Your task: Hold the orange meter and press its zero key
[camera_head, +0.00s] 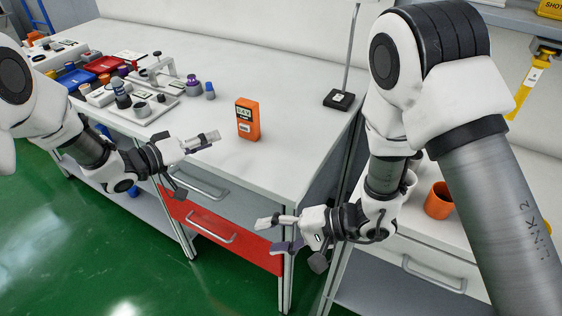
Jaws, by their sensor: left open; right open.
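The orange meter (248,123) stands upright on the white bench top, with a small dark-framed display near its top and a pale label lower down. Its zero key is too small to make out. My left gripper (193,164) is open and empty, at the bench's front edge, left of the meter and apart from it. My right gripper (276,234) is open and empty, in front of the bench edge, lower in the picture than the meter and a little to its right. Neither gripper touches the meter.
A white fixture (150,103) with several small parts stands left on the bench. Red bin (104,64) and blue bin (76,78) lie behind it. A black-based stand (340,99) is at the right edge. An orange pot (439,201) is on the right-hand surface. The bench behind the meter is clear.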

